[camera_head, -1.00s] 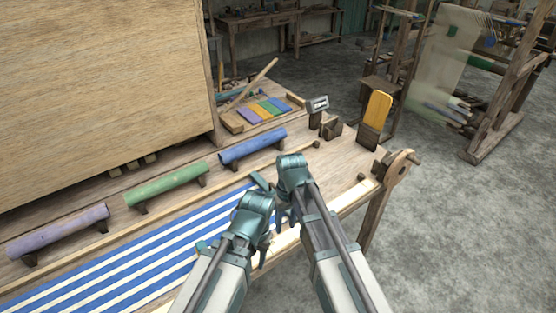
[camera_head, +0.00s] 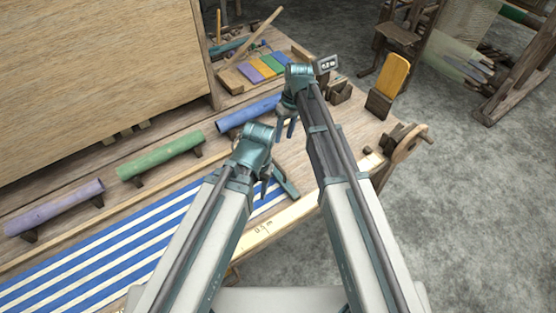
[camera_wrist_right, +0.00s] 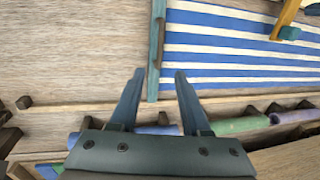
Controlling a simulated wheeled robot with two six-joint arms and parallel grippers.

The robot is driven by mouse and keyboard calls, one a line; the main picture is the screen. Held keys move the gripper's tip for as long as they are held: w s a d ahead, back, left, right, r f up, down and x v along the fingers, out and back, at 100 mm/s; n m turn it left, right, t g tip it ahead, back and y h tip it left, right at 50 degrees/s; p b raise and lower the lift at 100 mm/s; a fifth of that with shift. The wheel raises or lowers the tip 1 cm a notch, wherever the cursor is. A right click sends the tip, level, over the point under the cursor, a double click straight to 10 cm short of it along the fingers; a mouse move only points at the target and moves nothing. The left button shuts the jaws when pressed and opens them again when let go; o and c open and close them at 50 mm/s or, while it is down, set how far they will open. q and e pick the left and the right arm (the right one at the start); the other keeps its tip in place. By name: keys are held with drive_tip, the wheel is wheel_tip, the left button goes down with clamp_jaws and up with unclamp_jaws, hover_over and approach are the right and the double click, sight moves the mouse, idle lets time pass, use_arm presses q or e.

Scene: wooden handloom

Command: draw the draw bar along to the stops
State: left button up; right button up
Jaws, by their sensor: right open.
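The teal draw bar (camera_wrist_right: 156,50) lies across the end of the blue-and-white striped cloth (camera_wrist_right: 235,45) in the right wrist view. In the head view, part of the bar (camera_head: 287,182) shows beside my left gripper. My right gripper (camera_head: 285,138) is open and points down over the loom. In its wrist view, the bar's near end appears between the two fingertips (camera_wrist_right: 160,73); I cannot tell the height gap. My left gripper (camera_head: 265,192) is low by the bar; its jaws are partly hidden. A small dark peg (camera_wrist_right: 25,102), perhaps a stop, stands on the bare wood.
Purple (camera_head: 55,207), green (camera_head: 160,155) and blue (camera_head: 247,114) rollers line the back of the loom. A big wooden panel (camera_head: 100,70) rises behind them. Bare wood lies beyond the cloth.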

sight(277, 164)
use_arm(q)
wheel_tip(277, 164, down, 13)
drive_tip(key=b, duration=1.2)
drive_tip(key=shift+r, duration=0.2)
use_arm(e)
drive_tip(key=f, duration=0.4)
drive_tip(key=s+a+f, duration=0.1)
drive_tip(key=f, duration=0.3)
drive_tip(key=a+f, duration=0.1)
drive_tip(key=f, duration=0.3)
drive_tip(key=shift+s+f, duration=0.25)
drive_tip(key=shift+f, duration=0.05)
clamp_jaws()
